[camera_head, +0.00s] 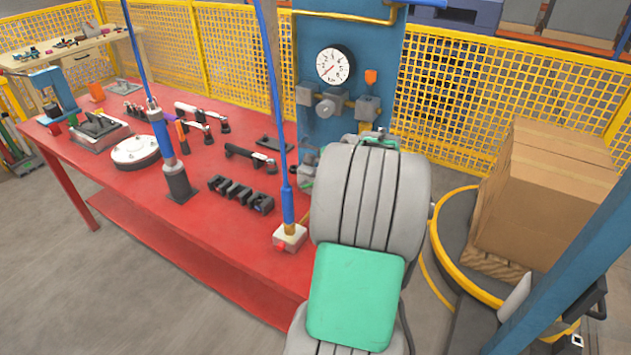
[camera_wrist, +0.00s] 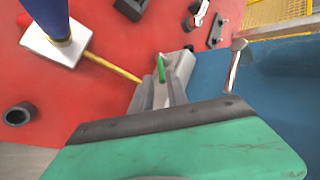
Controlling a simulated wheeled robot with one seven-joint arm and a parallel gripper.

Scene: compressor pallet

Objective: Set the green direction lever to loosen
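The small green direction lever (camera_wrist: 161,67) stands up from a grey body (camera_wrist: 181,68) in the middle of the wrist view. My gripper (camera_wrist: 161,84) is right at it, with its narrow grey fingers pointing toward the lever. The lever's tip shows just past the fingertips, and its lower part is partly hidden by them. I cannot tell whether the fingers touch it or are closed on it. In the head view my own arm hides the lever and the fingertips.
A blue hanging tool (camera_head: 288,205) stands on a pale block (camera_head: 290,237) left of my arm. A blue panel with a gauge (camera_head: 333,66) rises behind. The red bench (camera_head: 215,240) holds several tools. Cardboard boxes (camera_head: 548,200) stand at right.

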